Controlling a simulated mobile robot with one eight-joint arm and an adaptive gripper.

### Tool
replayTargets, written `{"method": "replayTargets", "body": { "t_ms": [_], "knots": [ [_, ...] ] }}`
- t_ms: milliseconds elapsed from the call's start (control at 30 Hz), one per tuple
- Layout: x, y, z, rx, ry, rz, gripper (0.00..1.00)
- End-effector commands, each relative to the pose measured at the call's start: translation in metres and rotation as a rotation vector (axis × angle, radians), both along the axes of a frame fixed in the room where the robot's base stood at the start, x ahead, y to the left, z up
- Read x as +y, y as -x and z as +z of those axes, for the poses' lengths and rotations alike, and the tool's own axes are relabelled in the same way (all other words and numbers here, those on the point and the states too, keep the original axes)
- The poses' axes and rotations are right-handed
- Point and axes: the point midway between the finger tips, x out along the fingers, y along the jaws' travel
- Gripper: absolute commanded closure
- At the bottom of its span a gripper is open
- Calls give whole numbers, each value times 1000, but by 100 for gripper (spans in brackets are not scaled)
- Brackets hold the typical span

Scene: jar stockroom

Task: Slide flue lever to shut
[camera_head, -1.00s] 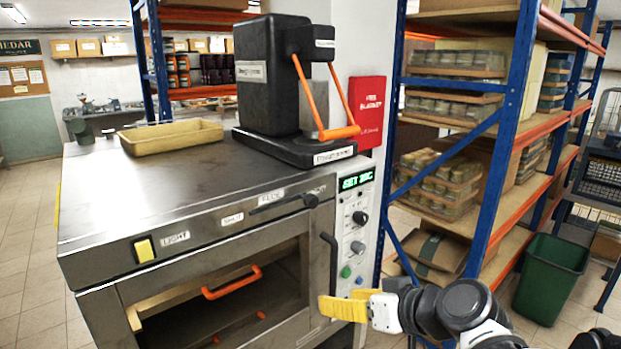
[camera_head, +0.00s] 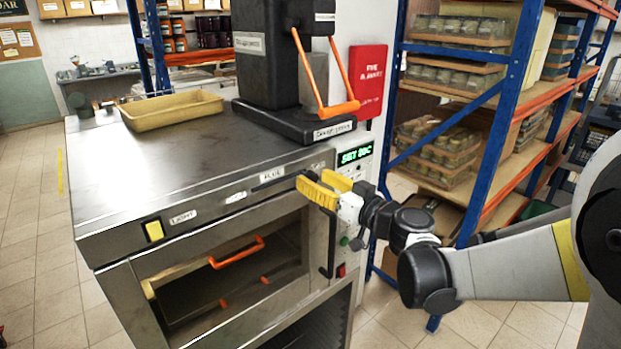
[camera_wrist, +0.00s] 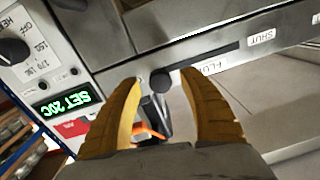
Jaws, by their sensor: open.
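The flue lever's black knob (camera_wrist: 160,82) shows in the wrist view at the end of its dark slot (camera_wrist: 205,66) away from the SHUT label (camera_wrist: 261,38). The FLUE label (camera_wrist: 214,66) lies beside the slot. My gripper (camera_wrist: 160,76) is open, with one yellow finger on each side of the knob; I cannot tell whether either touches it. In the head view my gripper (camera_head: 312,180) is at the right end of the oven's front strip and hides the knob. Part of the slot (camera_head: 272,185) and the SHUT label (camera_head: 235,197) show to its left.
The steel oven (camera_head: 190,140) carries a yellow tray (camera_head: 172,110) and a black press with an orange handle (camera_head: 340,110). A control panel with a green display (camera_head: 355,154) is right of my gripper. Blue-orange shelving (camera_head: 510,90) stands at the right.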

Motion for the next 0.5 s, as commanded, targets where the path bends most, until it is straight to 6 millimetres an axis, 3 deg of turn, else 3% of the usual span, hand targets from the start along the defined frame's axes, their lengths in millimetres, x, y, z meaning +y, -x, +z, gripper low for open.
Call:
{"method": "replayTargets", "body": {
  "t_ms": [200,433,467,500],
  "knots": [
    [10,-12,0,0,0,0,50],
    [10,-13,0,0,0,0,50],
    [10,-13,0,0,0,0,51],
    [10,-13,0,0,0,0,64]
  ]
}}
